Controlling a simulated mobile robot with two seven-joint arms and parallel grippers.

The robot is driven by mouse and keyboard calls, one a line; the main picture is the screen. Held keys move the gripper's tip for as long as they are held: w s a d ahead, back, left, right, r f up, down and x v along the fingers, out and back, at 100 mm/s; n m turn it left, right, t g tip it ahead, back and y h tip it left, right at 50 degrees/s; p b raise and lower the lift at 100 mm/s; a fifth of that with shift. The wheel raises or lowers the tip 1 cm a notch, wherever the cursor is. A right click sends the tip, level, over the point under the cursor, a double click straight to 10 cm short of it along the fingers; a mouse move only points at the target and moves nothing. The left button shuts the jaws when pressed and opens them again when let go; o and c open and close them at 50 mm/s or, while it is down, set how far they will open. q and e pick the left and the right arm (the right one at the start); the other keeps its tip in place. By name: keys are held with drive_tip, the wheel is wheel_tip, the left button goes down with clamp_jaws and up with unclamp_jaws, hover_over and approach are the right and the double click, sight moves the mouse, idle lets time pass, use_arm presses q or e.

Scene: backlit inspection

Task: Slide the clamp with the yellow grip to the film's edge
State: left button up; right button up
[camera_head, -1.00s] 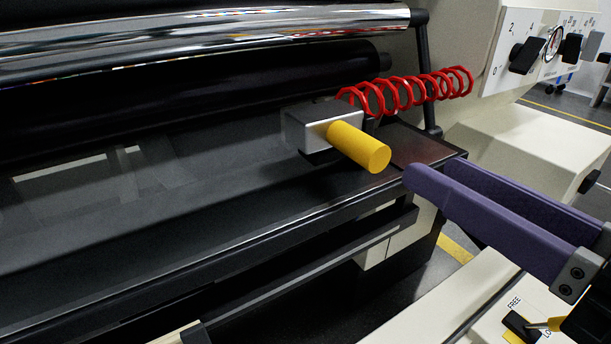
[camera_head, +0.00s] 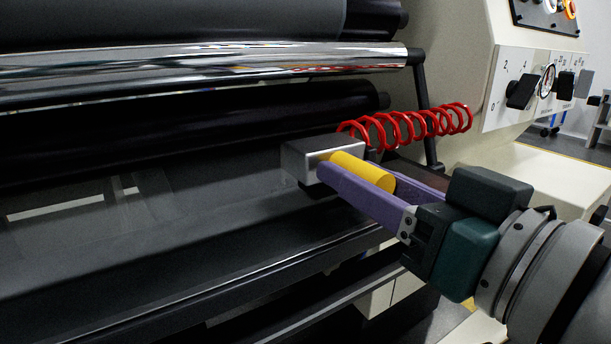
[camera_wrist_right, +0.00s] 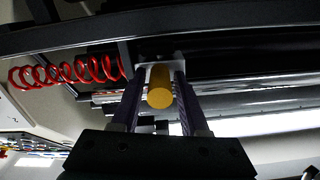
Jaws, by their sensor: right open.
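The clamp (camera_head: 305,161) is a silver block on the dark rail, with a yellow cylindrical grip (camera_head: 362,171) sticking out toward the front right. My right gripper (camera_head: 354,177) has its two purple fingers on either side of the yellow grip. In the right wrist view the yellow grip (camera_wrist_right: 160,88) sits between the open fingers, with the silver clamp block (camera_wrist_right: 172,58) behind it. A gap shows beside the grip there, so the fingers are not closed on it. The film's edge cannot be told clearly. My left gripper is not in view.
A red coiled hose (camera_head: 410,127) runs from behind the clamp to the machine's cream side housing. A shiny chrome roller (camera_head: 200,72) and dark rollers lie above the rail. A panel with knobs (camera_head: 535,85) is at the upper right. The rail left of the clamp looks clear.

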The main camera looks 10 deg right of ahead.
drive_tip(key=shift+w, duration=0.15)
clamp_jaws()
idle(0.4)
idle(1.0)
